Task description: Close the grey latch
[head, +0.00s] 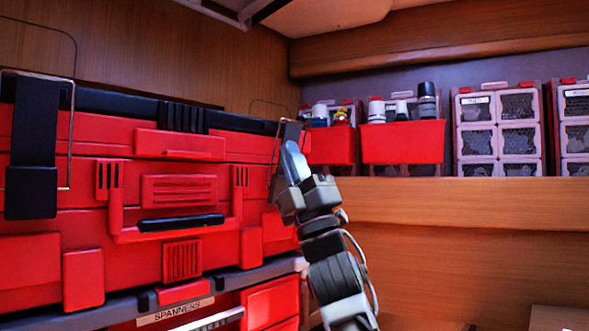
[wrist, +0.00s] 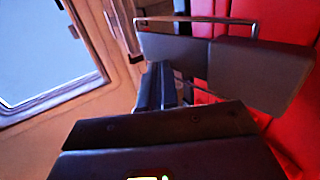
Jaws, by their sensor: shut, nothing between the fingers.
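The red toolbox (head: 180,190) carries a dark grey latch with a wire loop on each side of its front. The right latch (head: 290,131) is partly hidden behind my gripper (head: 294,163). In the wrist view a grey latch plate (wrist: 258,72) with a metal wire loop shows against the red box, just beyond my fingers (wrist: 157,88). My gripper is shut and empty, close to the right latch; I cannot tell whether it touches.
A dark handle (head: 181,223) sits mid-front on the toolbox. A drawer labelled "SPANNERS" (head: 176,311) lies below. Red bins (head: 403,142) with bottles and clear drawer units (head: 499,132) stand on the wooden shelf to the right. A window (wrist: 40,50) shows in the wrist view.

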